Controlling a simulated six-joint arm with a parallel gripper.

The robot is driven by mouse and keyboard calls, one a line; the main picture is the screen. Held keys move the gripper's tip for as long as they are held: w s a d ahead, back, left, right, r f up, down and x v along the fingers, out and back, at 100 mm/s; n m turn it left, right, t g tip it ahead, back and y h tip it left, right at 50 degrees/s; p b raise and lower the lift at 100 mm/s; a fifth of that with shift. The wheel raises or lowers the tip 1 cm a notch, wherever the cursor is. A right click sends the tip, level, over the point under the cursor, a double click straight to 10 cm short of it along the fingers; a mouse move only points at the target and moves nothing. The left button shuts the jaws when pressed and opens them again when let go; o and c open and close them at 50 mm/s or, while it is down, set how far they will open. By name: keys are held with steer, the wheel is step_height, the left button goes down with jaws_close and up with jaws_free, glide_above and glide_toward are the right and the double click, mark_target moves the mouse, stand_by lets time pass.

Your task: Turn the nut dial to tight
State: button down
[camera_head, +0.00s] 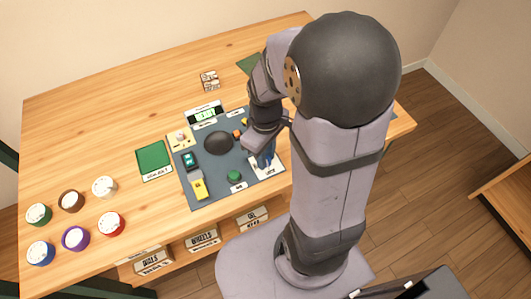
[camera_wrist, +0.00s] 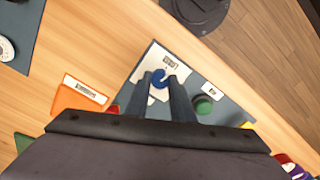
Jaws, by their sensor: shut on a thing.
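A blue dial (camera_wrist: 160,79) sits on a white plate (camera_wrist: 146,62) at the edge of the dark blue-grey work mat (camera_wrist: 222,115); I take it for the nut dial. A small label is on the plate, but its print is too small to read. My gripper (camera_wrist: 160,85) has its two dark fingers on either side of the blue dial, shut on it. In the head view my gripper (camera_head: 265,156) is low over the white plate (camera_head: 270,172) at the mat's right side, and my arm hides part of that area.
A green knob (camera_head: 235,175) stands left of the plate. The mat also holds a black dome (camera_head: 219,143) and a yellow block (camera_head: 199,188). A green card (camera_head: 153,157) and several round coloured pots, one red (camera_head: 111,224), lie to the left. The table's back left is clear.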

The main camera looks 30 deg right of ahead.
steer(key=m+p, duration=0.2)
steer(key=m, duration=0.2)
steer(key=shift+r+m, duration=0.15)
steer(key=shift+m, duration=0.15)
steer(key=m+p, duration=0.1)
steer(key=m, duration=0.2)
steer(key=shift+d+m+p, duration=0.1)
steer(key=shift+m+p, duration=0.2)
steer(key=shift+p, duration=0.05)
steer(key=m+p, duration=0.1)
steer(key=m, duration=0.2)
steer(key=shift+m, duration=0.3)
steer(key=shift+m+p, duration=0.75)
steer(key=shift+m, duration=0.95)
steer(key=c, duration=1.5)
jaws_free()
steer(key=shift+c, duration=0.2)
